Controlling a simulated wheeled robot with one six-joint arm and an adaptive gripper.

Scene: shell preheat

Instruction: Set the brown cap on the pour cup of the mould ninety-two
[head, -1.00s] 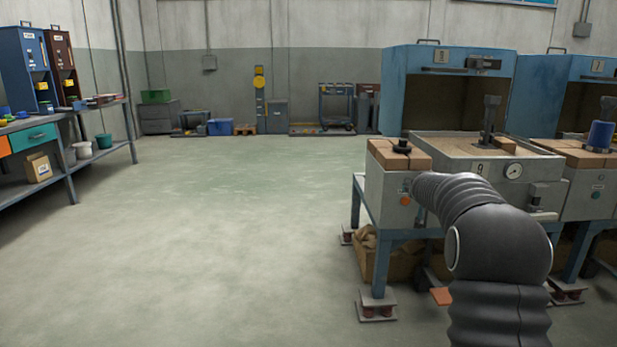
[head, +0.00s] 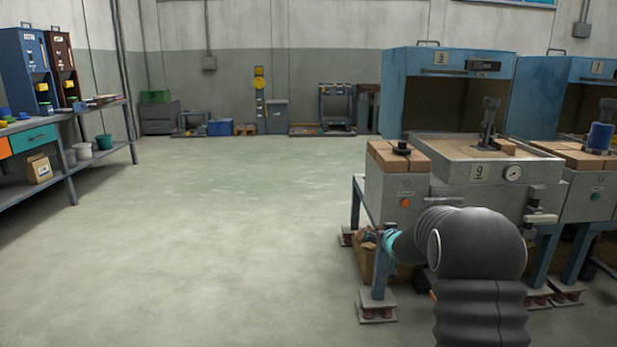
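My arm reaches forward at the lower right, and my gripper (head: 374,237) shows small beyond its teal wrist band, low in front of the left furnace stand. Whether its fingers are open or hold anything is too small to tell. A grey upright mould-like piece (head: 489,122) stands in the sand tray of the station marked 9; no ninety-two can be read on it. A dark round cap-like piece (head: 401,148) lies on the bricks left of that tray. I cannot make out a brown cap; a brown dispenser cabinet (head: 60,65) stands at the far left.
A workbench (head: 90,115) with small coloured pieces runs along the left. The blue hood (head: 400,85) stands open behind the station. The furnace stand's leg (head: 379,278) is close to my gripper. The middle floor is clear.

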